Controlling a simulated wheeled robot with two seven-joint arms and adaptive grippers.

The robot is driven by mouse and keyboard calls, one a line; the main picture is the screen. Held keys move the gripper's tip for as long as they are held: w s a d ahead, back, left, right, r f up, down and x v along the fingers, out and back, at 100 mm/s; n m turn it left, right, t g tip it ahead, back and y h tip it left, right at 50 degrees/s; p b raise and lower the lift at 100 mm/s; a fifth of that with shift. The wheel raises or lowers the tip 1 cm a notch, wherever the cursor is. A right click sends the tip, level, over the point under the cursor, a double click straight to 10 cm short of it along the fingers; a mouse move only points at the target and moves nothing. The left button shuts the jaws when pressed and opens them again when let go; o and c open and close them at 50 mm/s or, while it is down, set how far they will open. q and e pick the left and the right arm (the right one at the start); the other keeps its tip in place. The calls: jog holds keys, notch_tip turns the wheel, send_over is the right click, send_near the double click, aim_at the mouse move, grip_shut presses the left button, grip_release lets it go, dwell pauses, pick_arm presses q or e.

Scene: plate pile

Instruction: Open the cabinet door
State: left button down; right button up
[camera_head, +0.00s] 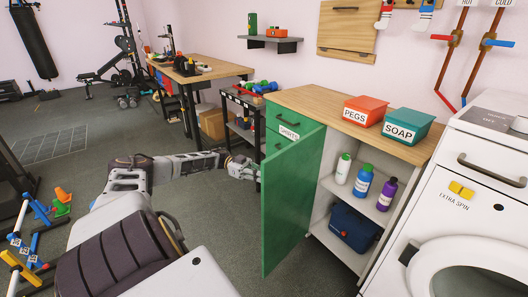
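The green cabinet door (290,205) stands wide open, swung out toward me from the left side of the cabinet opening. Its inner face shows. Its outer face and any handle there are hidden. The cabinet (392,215) has a wooden top and white inside. Two shelf levels are exposed. My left gripper (242,168) is beside the door's free edge, on its outer side. The fingertips are partly hidden by the door, so I cannot tell whether they touch it or are open or shut. My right gripper is not in view.
White, blue and purple bottles (363,180) stand on the upper shelf, with a dark blue box (352,228) below. A PEGS box (365,111) and a SOAP box (408,126) sit on top. A washing machine (470,210) stands right.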

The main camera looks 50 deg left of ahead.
pick_arm(q)
jog(key=c, duration=1.5)
grip_release()
jog(key=shift+s, duration=0.1)
jog(key=shift+v, duration=3.75)
